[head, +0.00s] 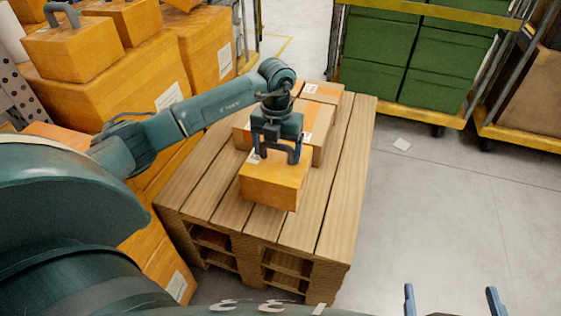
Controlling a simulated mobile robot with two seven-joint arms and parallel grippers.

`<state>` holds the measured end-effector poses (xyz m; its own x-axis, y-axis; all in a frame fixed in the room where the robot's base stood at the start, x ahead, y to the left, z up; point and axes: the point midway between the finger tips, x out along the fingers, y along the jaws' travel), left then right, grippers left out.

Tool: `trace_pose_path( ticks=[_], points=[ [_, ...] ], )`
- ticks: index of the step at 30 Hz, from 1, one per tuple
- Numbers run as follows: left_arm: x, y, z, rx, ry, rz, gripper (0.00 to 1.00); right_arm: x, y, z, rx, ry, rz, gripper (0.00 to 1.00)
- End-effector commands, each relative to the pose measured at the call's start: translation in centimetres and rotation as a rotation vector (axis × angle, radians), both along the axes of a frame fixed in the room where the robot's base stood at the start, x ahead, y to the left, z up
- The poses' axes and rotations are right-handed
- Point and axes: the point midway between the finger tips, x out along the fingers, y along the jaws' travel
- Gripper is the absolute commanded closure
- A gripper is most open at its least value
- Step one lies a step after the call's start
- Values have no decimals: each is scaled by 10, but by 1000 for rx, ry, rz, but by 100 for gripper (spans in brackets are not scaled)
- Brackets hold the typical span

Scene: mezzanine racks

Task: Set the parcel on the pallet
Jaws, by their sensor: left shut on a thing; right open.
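The orange-brown parcel (274,186) is over the near-middle part of the wooden pallet stack (343,190) in the head view. My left gripper (276,155) is above the parcel and shut on it at its top; the gripper hides part of that top. I cannot tell whether the parcel's underside touches the boards. My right gripper (451,300) shows only as two blue fingertips at the bottom edge, wide apart, open and empty, over the floor right of the pallet.
Cardboard boxes (321,113) stand on the pallet just behind the parcel. Large orange cartons (112,95) are stacked on the left. Green crates (436,75) stand on a yellow wheeled cart at the back right.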

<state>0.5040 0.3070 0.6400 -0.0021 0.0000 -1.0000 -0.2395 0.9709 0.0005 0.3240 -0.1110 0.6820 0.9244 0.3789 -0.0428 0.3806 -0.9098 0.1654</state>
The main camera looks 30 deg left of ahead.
Motion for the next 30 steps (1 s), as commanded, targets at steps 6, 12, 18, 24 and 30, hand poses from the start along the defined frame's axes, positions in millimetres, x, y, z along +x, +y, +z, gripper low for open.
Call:
trace_pose_path(
  ticks=[6,12,18,24,30],
  points=[
    [1,-1,-19,-3,-5,-3,89,0,2,0,4,-43,10,0],
    [1,-1,-46,-2,-3,-3,89,-1,6,-2,7,-96,27,0],
    [2,-1,-66,-2,-6,-5,89,-3,9,0,11,-144,43,0],
    [2,-1,-67,-2,-7,-5,89,-3,9,2,14,-152,46,0],
    [2,-1,-70,-1,-7,-5,89,-3,9,1,14,-154,46,0]
  ],
)
